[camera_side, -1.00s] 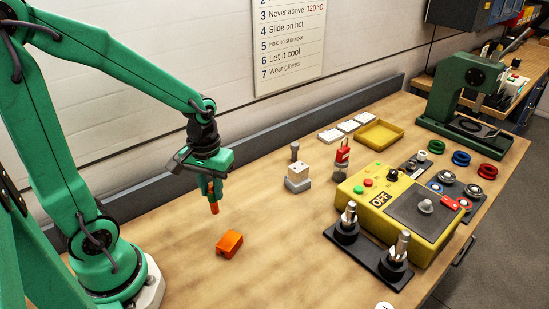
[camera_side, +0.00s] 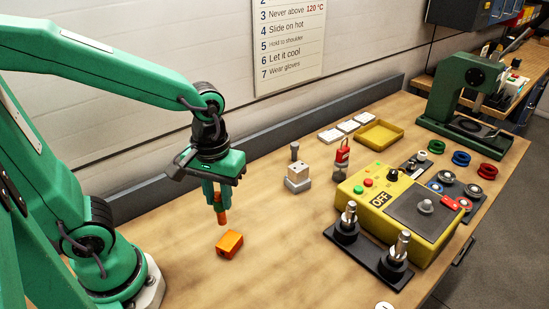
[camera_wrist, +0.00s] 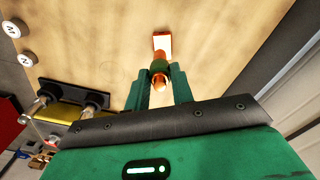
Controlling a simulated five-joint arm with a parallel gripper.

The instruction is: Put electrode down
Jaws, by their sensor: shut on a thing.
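The electrode (camera_side: 221,216) is a copper-orange rod. My gripper (camera_side: 214,192) is shut on it and holds it pointing down above the table. Its tip hangs just above and behind an orange block (camera_side: 229,244) in the side view, and they look apart. In the wrist view the electrode (camera_wrist: 159,82) shows between the two green fingers of my gripper (camera_wrist: 160,78). The orange block also shows just beyond them in the wrist view (camera_wrist: 162,41). The top of the block is partly hidden there.
A yellow control box (camera_side: 370,208) marked OFF stands to the right, with a black double stand (camera_side: 370,258) before it. A small pale block (camera_side: 298,178) and a red-tagged piece (camera_side: 342,156) stand behind. The wooden table (camera_side: 270,215) around the orange block is clear.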

